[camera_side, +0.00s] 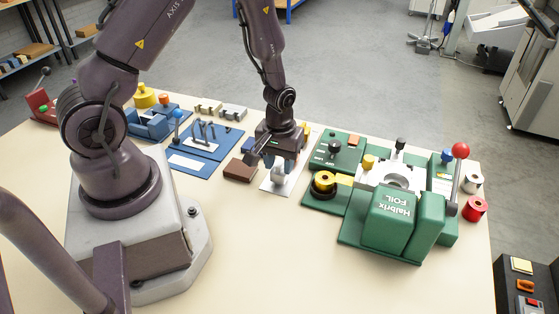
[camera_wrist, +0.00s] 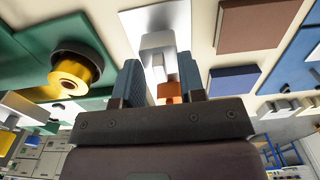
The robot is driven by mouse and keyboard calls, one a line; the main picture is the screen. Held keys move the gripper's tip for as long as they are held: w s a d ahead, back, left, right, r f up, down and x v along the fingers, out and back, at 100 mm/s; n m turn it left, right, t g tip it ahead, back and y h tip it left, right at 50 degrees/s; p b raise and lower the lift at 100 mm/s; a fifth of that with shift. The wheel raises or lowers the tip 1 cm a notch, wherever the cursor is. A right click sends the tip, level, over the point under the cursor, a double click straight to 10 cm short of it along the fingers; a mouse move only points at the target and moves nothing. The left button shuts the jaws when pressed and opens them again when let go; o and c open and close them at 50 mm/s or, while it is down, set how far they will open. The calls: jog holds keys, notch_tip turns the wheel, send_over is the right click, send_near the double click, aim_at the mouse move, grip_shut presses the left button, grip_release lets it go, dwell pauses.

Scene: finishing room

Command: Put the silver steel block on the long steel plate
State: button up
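The long steel plate (camera_side: 270,186) is a pale, narrow strip lying on the table in front of my gripper; part of it shows past the fingers in the wrist view (camera_wrist: 128,20). I cannot tell whether the block's underside touches the plate.
A brown block (camera_side: 240,170) lies just left of the plate. Blue fixtures (camera_side: 205,140) stand further left. A green base with a yellow spool (camera_side: 323,181) and a green foil machine (camera_side: 390,218) stand close on the right. An orange piece (camera_wrist: 170,92) shows between the fingers. The front table is clear.

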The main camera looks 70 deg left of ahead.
notch_tip(320, 180, up, 12)
notch_tip(320, 180, up, 10)
jog(key=m+t, duration=0.2)
jog(key=m, duration=0.2)
send_over(280, 165)
jog(key=s+d, duration=0.3)
jog(key=s+d+r+m+t, duration=0.3)
jog(key=s+d+r+m, duration=0.1)
jog(key=s+r, duration=0.4)
jog(key=shift+r+m+t, duration=0.3)
jog(key=shift+r+m, duration=0.2)
